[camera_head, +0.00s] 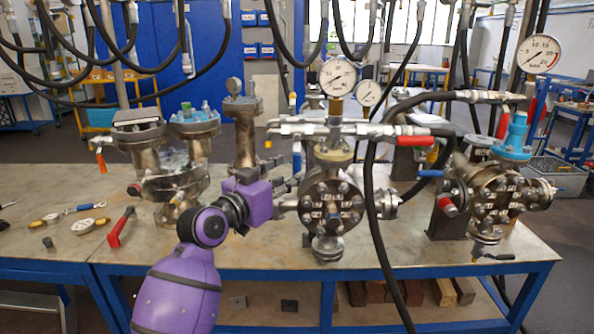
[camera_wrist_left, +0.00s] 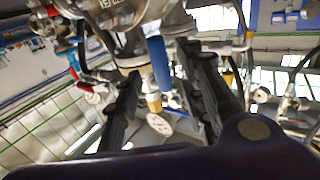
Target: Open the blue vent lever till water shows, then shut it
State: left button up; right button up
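A blue lever handle (camera_wrist_left: 158,62) stands between the two dark fingers of my left gripper in the left wrist view, with visible gaps beside it. In the head view my left gripper (camera_head: 288,187) reaches from the left to the middle flanged vessel (camera_head: 331,205). Its fingers are spread beside the vessel's left side. A small blue handle (camera_head: 430,173) shows at the right of this vessel; I cannot tell whether it is the same lever. My right gripper is not in view.
A red-handled valve (camera_head: 413,141) and a pressure gauge (camera_head: 338,77) sit above the middle vessel. A black hose (camera_head: 372,200) hangs in front of it. Other vessels stand left and right (camera_head: 495,195). Loose gauges (camera_head: 83,226) and tools lie on the table's left part.

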aim_at(294, 171)
pick_arm(q)
jog(key=x, duration=0.5)
grip_shut()
dwell(0.3)
